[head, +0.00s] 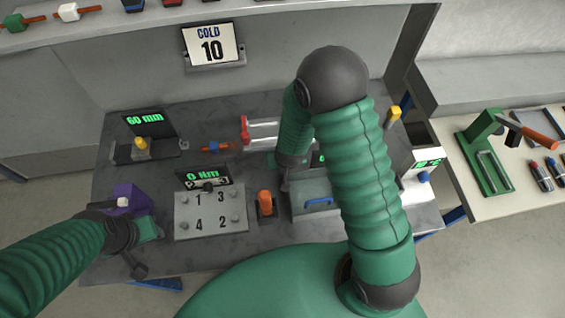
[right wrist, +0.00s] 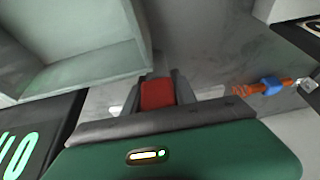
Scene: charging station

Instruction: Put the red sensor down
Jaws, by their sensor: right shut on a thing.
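The red sensor (right wrist: 158,94) shows as a red block between the fingers of my right gripper (right wrist: 160,90) in the right wrist view. The gripper is shut on it. A grey surface lies beyond it; I cannot tell whether the sensor touches anything. In the head view my right forearm hides the sensor and most of that gripper.
A grey open-sided box (right wrist: 85,65) is left of the held sensor in the wrist view, and an orange and blue part (right wrist: 270,86) is right.

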